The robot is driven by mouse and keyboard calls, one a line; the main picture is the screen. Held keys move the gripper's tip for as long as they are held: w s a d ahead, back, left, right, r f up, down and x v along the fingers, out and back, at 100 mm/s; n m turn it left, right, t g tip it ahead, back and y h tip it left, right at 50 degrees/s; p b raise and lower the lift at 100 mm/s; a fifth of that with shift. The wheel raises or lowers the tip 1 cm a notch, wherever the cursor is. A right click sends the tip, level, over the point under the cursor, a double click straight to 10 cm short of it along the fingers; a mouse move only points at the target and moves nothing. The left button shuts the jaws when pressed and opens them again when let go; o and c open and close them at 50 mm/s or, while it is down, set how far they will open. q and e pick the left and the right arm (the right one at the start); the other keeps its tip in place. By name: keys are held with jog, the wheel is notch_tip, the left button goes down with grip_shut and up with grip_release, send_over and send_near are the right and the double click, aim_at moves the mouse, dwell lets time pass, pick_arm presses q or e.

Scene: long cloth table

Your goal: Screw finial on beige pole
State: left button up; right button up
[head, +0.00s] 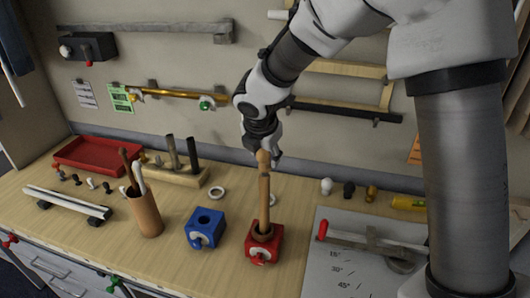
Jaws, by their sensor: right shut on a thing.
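The beige pole (264,197) stands upright in the red clamp block (263,243) on the table. A small light-brown wooden finial (263,157) is at its top end, in line with the pole; whether they touch or are threaded together is too small to tell. My right gripper (266,153) comes down from above and is shut on the finial, with its fingers partly covering it. My left gripper is not in view.
A blue clamp block (205,228) with an empty hole stands left of the red one. A brown cup (144,212) with tools stands farther left. A grey angle board (345,268) with a red-handled tool lies to the right. Several small finials (326,186) line the back.

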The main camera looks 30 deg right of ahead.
jog(key=shift+r+p, duration=0.1)
jog(key=shift+p, duration=0.2)
jog(key=shift+f+b, duration=0.4)
jog(key=shift+f, duration=0.4)
dwell(1.1)
jog(key=o, duration=1.2)
jog(key=shift+o, duration=0.2)
